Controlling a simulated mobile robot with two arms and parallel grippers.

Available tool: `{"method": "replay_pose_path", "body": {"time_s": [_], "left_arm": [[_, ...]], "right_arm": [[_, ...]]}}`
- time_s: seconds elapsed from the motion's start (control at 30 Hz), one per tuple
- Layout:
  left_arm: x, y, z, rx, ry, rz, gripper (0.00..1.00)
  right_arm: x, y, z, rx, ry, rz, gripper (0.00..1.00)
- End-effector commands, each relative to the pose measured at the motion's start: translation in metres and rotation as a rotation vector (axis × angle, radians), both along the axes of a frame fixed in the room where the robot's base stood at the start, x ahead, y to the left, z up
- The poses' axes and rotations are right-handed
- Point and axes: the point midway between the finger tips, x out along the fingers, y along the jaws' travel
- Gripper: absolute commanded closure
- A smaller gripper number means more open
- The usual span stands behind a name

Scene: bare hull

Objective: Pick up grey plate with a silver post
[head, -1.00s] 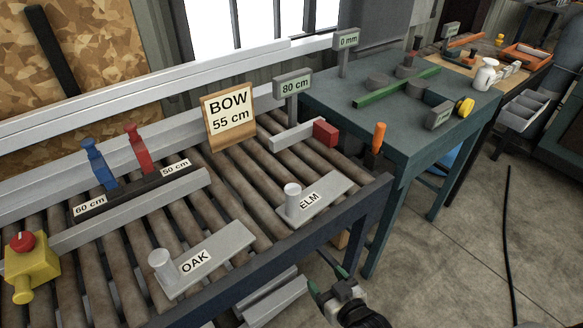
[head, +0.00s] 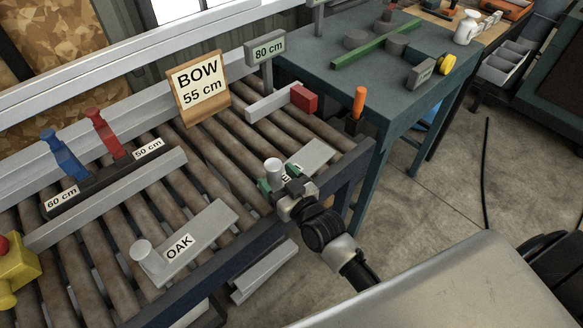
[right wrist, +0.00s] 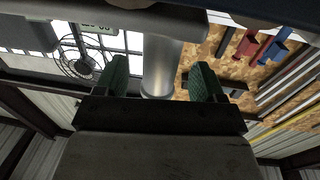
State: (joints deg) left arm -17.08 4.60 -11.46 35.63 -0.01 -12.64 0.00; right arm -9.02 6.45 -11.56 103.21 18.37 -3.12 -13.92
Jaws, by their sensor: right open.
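Two grey plates with silver posts lie on the roller conveyor. The OAK plate (head: 205,232) is at the front, its post (head: 141,251) at its left end. The ELM plate (head: 314,156) is farther right, its post (head: 273,168) at its left end. My right gripper (head: 279,179) is open at the ELM post and covers part of the ELM label. In the right wrist view, the post (right wrist: 160,62) stands between the green fingers of the gripper (right wrist: 160,72), with visible gaps on both sides. My left gripper is not in view.
A BOW 55 cm sign (head: 199,88), a red block (head: 304,98) and blue (head: 63,157) and red (head: 105,133) clamps stand farther back. A yellow box (head: 18,270) is at the left. A dark workbench (head: 385,90) adjoins on the right.

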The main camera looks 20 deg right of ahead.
Motion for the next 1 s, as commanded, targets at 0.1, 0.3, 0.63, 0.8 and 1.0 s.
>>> {"method": "replay_pose_path", "body": {"time_s": [0.1,0.3,0.63,0.8,1.0], "left_arm": [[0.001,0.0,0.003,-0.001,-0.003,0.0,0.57],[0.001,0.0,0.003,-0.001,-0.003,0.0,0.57],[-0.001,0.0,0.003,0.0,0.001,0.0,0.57],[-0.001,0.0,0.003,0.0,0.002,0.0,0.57],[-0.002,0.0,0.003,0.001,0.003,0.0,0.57]], "right_arm": [[0.015,0.004,0.001,0.001,-0.001,0.001,0.31],[0.02,0.005,0.0,0.0,0.0,0.001,0.31],[0.02,0.005,0.0,0.0,0.0,0.001,0.64],[0.02,0.005,0.0,0.0,0.0,0.001,0.9],[0.02,0.005,0.001,-0.001,-0.002,0.0,0.91]]}}
